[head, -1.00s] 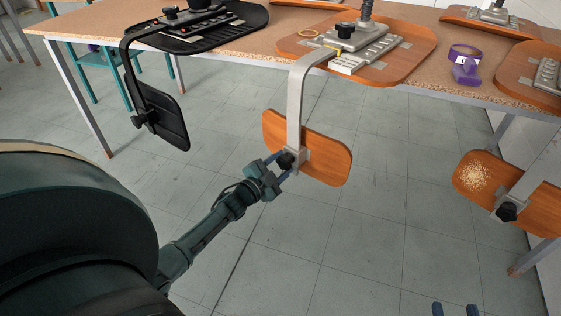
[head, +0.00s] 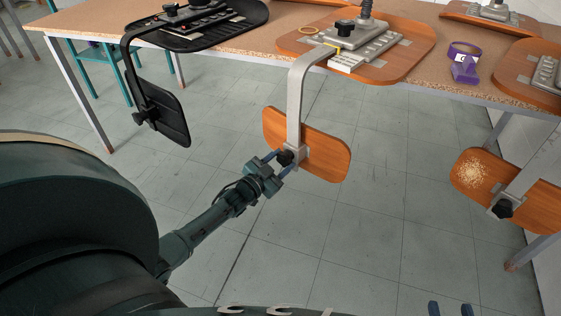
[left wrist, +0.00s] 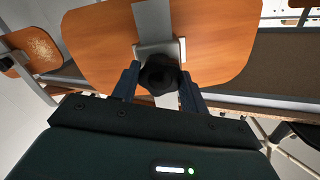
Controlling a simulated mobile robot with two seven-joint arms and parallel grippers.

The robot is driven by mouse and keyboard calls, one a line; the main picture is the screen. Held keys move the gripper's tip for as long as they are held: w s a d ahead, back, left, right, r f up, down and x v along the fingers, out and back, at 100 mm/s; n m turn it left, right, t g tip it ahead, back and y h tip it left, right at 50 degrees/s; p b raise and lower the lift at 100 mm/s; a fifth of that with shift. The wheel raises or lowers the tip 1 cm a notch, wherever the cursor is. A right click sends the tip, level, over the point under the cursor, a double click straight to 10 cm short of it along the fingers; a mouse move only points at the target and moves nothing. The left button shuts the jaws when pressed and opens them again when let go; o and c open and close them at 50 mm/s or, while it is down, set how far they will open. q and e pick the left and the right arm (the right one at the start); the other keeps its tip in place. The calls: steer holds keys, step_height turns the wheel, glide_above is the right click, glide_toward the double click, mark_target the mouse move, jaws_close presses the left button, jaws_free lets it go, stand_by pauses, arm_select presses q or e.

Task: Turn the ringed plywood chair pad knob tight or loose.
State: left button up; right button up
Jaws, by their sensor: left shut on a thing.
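The dark pad knob (head: 284,158) sits at the clamp on the bar. My left gripper (head: 279,163) is shut on this knob, one finger on each side. The left wrist view shows the knob (left wrist: 158,77) between the fingers, with the pad (left wrist: 225,45) behind. My right gripper (head: 450,309) shows only its two parted fingertips at the bottom edge.
A black chair (head: 240,18) lies at left, its black pad (head: 163,110) hanging. Another plywood pad (head: 475,172), with a pale scuffed patch and dark knob (head: 502,208), hangs at right. A purple tape-like object (head: 464,70) lies on the table (head: 130,12). Floor below is clear.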

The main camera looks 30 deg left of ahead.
arm_select(q)
steer(key=o, duration=1)
steer(key=s+a+p, duration=0.1)
steer(key=s+p, duration=0.2)
steer(key=s, duration=1)
steer(key=shift+a, duration=0.25)
arm_select(e)
steer(key=shift+s+d+r+m+g+h, duration=0.3)
steer(key=shift+s+d+r+m+g, duration=0.15)
steer(key=shift+s+r+m+g, duration=0.25)
steer(key=shift+w+r, duration=0.1)
